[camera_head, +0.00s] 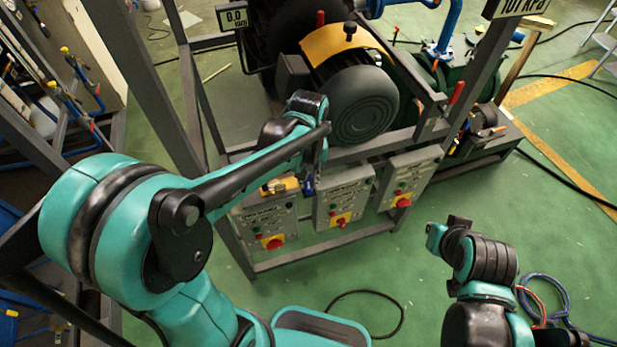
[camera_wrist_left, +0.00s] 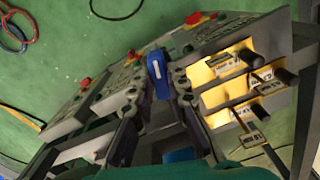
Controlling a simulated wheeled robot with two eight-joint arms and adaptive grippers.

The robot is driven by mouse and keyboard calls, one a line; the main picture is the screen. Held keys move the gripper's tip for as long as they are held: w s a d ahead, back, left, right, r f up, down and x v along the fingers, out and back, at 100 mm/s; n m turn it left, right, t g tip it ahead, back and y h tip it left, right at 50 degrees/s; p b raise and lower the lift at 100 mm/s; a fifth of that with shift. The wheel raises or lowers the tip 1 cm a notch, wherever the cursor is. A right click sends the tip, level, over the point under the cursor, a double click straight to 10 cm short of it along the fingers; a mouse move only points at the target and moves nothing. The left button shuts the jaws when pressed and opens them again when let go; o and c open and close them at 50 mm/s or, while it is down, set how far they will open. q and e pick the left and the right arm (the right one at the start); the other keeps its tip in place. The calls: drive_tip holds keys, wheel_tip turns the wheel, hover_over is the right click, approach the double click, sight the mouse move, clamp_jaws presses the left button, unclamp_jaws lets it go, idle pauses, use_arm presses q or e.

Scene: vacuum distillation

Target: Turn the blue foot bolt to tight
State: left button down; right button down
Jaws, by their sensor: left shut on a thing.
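The blue foot bolt (camera_wrist_left: 156,66) shows in the left wrist view as a small blue piece between my two dark fingertips. My left gripper (camera_wrist_left: 158,82) is shut on it. In the head view my left gripper (camera_head: 308,178) points down in front of the machine's frame, just above the control boxes, and a bit of blue (camera_head: 309,187) shows at its tips. The bolt's lower end is hidden. My right gripper (camera_head: 446,230) is at the lower right over open floor, away from the frame; its finger gap is not clear.
Three grey control boxes with red knobs, left (camera_head: 263,222), middle (camera_head: 342,199) and right (camera_head: 410,180), sit close below and beside my left gripper. A large dark motor (camera_head: 362,105) stands behind. A yellow panel with black-handled switches (camera_wrist_left: 240,80) is close right in the wrist view. Cables lie on the floor.

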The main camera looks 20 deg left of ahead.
use_arm(q)
drive_tip(key=m, duration=1)
drive_tip(key=shift+m, duration=2.2)
drive_tip(key=c, duration=1.5)
unclamp_jaws()
